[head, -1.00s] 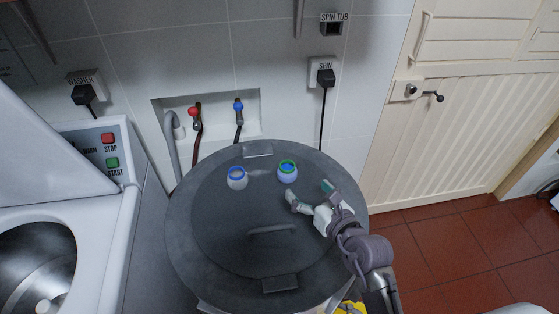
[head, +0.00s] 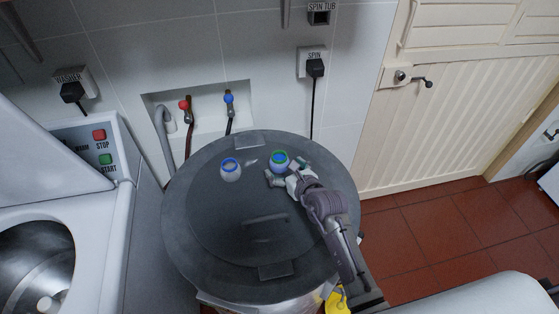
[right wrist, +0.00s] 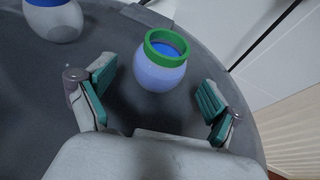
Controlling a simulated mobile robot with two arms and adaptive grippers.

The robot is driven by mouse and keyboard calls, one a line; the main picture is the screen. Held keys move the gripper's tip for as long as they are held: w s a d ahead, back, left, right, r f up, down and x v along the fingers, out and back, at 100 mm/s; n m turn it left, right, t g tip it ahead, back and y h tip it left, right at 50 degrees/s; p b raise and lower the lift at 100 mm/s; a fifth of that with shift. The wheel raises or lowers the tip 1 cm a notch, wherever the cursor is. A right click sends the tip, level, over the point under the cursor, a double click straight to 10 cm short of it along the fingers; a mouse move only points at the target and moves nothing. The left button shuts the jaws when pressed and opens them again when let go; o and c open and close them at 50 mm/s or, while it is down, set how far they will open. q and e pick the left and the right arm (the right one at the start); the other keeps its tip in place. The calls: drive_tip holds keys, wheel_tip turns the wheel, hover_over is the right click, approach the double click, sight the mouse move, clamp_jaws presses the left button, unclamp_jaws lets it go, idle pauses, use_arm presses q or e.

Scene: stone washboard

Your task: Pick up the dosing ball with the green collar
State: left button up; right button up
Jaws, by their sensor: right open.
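The dosing ball with the green collar (head: 280,161) stands upright on the round grey lid (head: 205,225). In the right wrist view this ball (right wrist: 160,62) is whitish with blue inside its green rim. My right gripper (head: 285,172) is open and close to the ball. In the right wrist view my right gripper's teal-padded fingers (right wrist: 157,93) are spread, one to each side, with the ball between and slightly beyond them. A second ball with a blue collar (head: 230,170) stands to the left on the lid, also at the upper left of the right wrist view (right wrist: 55,18). My left gripper is not in view.
The lid has a raised handle (head: 265,219) in its middle and a clip (head: 249,139) at its back edge. A wall recess with taps (head: 229,99) lies behind it. A white washer (head: 60,215) stands at the left.

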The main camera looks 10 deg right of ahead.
sight(278, 161)
drive_tip(key=x, duration=0.4)
drive_tip(key=shift+w+a+r+p, duration=0.1)
drive_tip(key=shift+r+p, duration=0.2)
drive_tip(key=c, duration=1.2)
drive_tip(key=shift+r, duration=0.1)
drive_tip(key=shift+c, duration=0.3)
